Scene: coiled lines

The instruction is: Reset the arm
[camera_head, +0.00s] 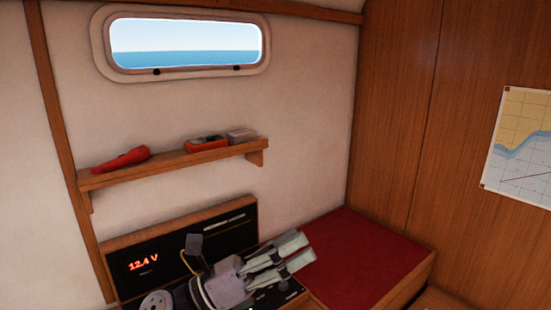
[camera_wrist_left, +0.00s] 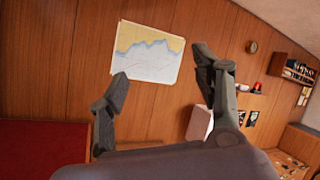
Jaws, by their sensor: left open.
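My left gripper (camera_head: 297,252) is in the lower middle of the head view, in front of the black instrument panel (camera_head: 150,262). Its two fingers point right, towards the red cushion (camera_head: 355,255). In the left wrist view my left gripper (camera_wrist_left: 164,85) shows two dark fingers spread apart with nothing between them. Beyond the fingers is the wood-panelled wall with the chart. My right gripper is in neither view.
A wooden shelf (camera_head: 180,167) holds a red torch-like object (camera_head: 122,160), a red and dark device (camera_head: 206,143) and a small box (camera_head: 241,135). A chart (camera_head: 520,148) hangs on the right wall; the wrist view shows a chart too (camera_wrist_left: 148,55). The cushion's top is clear.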

